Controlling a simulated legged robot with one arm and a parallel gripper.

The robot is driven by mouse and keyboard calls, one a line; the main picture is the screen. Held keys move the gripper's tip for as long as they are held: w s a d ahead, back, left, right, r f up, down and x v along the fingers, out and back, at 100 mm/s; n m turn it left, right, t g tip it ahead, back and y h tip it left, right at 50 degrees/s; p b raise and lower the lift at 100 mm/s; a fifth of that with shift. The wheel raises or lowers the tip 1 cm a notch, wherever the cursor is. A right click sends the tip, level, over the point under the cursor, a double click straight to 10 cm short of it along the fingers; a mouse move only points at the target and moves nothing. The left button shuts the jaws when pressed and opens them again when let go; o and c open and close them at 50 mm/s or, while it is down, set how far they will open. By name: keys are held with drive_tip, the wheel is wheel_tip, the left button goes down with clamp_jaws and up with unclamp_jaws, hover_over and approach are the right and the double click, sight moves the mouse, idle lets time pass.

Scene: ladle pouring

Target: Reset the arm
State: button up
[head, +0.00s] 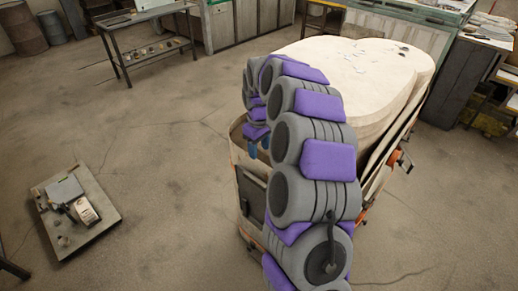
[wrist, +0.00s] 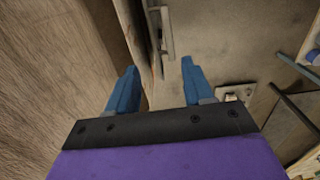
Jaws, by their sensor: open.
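My gripper (wrist: 158,82) shows in the wrist view with its two blue fingers spread apart and nothing between them. Most of the gripper is hidden behind my arm there. In the wrist view a brown wooden-looking surface (wrist: 50,70) fills the left side, close to the left finger. No ladle can be made out in either view.
A large pale slab-like block (head: 350,80) stands right behind my arm. A low platform (head: 75,210) with small items lies on the floor at left. A metal table (head: 150,48) and cabinets (head: 245,25) stand at the back. The concrete floor at left is mostly clear.

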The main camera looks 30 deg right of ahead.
drive_tip(key=shift+a, duration=0.1)
drive_tip(key=s+a+r, duration=0.4)
drive_tip(key=s+a, duration=0.2)
drive_tip(key=s, duration=0.2)
drive_tip(key=s+a+r, duration=0.4)
drive_tip(key=s+a, duration=0.3)
drive_tip(key=s, duration=0.2)
drive_tip(key=s+a+f+m+g, duration=0.1)
drive_tip(key=s+a+m+g, duration=0.1)
drive_tip(key=s, duration=2)
drive_tip(key=shift+a+m, duration=0.65)
drive_tip(key=shift+m, duration=0.35)
drive_tip(key=shift+f, duration=0.1)
drive_tip(key=shift+c, duration=0.6)
drive_tip(key=shift+d, duration=0.1)
drive_tip(key=shift+c, duration=0.2)
